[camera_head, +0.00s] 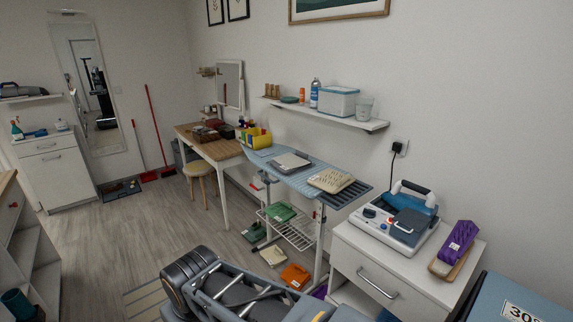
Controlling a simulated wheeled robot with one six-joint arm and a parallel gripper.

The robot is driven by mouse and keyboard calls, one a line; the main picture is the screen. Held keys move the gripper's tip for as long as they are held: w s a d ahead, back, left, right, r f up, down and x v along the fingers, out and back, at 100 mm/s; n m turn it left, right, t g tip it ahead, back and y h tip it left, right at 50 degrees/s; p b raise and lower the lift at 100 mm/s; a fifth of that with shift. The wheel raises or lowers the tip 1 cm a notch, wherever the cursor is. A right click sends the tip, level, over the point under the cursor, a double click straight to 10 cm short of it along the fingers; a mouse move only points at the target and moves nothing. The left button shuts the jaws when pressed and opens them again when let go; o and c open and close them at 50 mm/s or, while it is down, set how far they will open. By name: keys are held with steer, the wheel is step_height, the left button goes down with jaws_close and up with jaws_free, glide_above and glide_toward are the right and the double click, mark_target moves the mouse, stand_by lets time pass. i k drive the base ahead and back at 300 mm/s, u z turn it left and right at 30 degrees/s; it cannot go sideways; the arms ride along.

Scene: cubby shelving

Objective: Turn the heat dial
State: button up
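A steam-iron station (400,222) stands on the white drawer cabinet at the right. Which one is the heat dial is too small to tell for sure. My grey arm shows folded at the bottom centre, well left of and nearer than the station. No fingertips of my gripper show, and nothing touches the station.
A purple item (460,241) on a wooden base stands right of the station. The white cabinet (352,243) has a metal drawer handle. An ironing board (281,180) stands to the left, with small boxes on the floor below it. A wall shelf (330,116) hangs above. Open floor lies left.

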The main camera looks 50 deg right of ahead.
mark_target(368, 213)
steer(key=z, duration=0.85)
steer(key=i, duration=1.15)
steer(key=z, duration=0.95)
steer(key=k, duration=0.35)
steer(key=z, duration=0.65)
steer(key=i, duration=0.95)
steer(key=z, duration=0.55)
